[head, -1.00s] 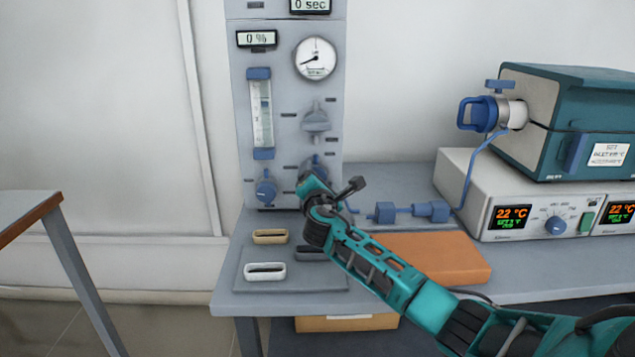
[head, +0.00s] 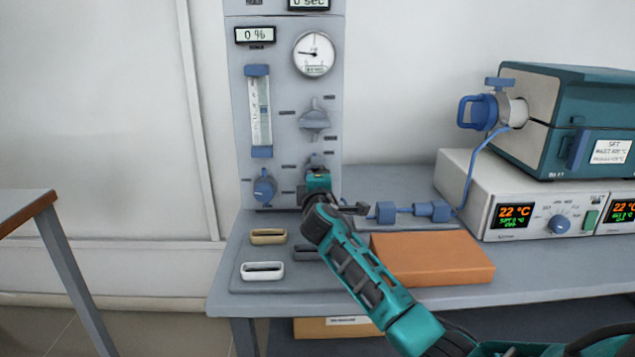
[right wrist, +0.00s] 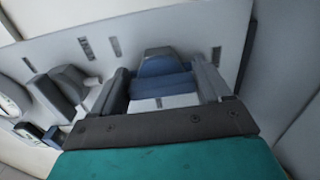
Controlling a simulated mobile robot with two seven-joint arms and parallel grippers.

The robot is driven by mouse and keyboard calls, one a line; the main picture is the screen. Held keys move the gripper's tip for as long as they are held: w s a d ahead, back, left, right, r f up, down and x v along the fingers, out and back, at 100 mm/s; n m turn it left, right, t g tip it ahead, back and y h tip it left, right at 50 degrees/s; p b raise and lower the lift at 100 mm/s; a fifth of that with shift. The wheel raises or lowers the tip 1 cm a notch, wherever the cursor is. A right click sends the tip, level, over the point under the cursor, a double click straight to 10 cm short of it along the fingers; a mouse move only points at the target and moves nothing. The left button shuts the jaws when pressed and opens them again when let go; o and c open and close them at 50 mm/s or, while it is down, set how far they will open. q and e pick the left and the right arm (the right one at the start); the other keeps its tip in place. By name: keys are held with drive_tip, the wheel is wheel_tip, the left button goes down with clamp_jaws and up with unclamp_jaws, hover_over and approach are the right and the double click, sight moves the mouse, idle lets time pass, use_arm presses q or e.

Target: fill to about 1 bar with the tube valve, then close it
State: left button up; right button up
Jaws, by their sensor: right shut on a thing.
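The grey gas panel (head: 285,90) stands at the back left of the bench. Its round pressure gauge (head: 316,54) has the needle pointing left and slightly up; the scale is too small to read. My right gripper (head: 317,170) is at the panel's lower right, mostly covering the valve knob there. In the right wrist view my right gripper (right wrist: 165,82) is shut on this blue valve knob (right wrist: 165,68), one finger on each side. A grey handle (head: 315,118) sits above it and a blue knob (head: 264,187) to its left. My left gripper is not in view.
A flow tube (head: 261,112) and a display reading 0 % (head: 255,35) are on the panel. Small oval trays (head: 268,237) and an orange block (head: 432,259) lie on the bench. A tube furnace (head: 575,120) stands at the right, linked by a blue hose (head: 470,175).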

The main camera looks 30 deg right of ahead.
idle(0.6)
drive_tip(key=o, duration=1)
drive_tip(key=shift+c, duration=0.2)
drive_tip(key=p+v, duration=0.2)
drive_tip(key=v, duration=1.1)
drive_tip(key=shift+p, duration=0.3)
drive_tip(key=shift+d, duration=0.1)
